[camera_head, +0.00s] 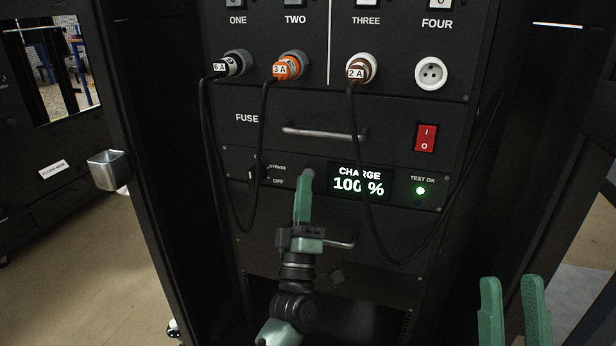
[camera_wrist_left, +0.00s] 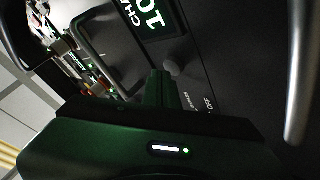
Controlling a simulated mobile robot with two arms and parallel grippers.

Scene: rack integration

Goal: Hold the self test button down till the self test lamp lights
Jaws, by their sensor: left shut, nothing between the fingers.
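The self test button (camera_head: 309,173) is a small grey round knob just left of the display, partly covered by my left gripper. It also shows in the left wrist view (camera_wrist_left: 173,68). My left gripper (camera_head: 305,182) is shut and empty, with its green fingertips right at the button. I cannot tell how far the button is pressed in. The self test lamp (camera_head: 420,190), labelled TEST OK, glows green right of the display. My right gripper (camera_head: 513,285) is open and empty at the lower right, away from the panel.
The display (camera_head: 360,183) reads CHARGE 100 %. Black cables hang from the plugs in sockets ONE, TWO and THREE, and one crosses the display. A metal handle (camera_head: 325,132) and a red switch (camera_head: 426,138) are above. Socket FOUR (camera_head: 431,73) is empty.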

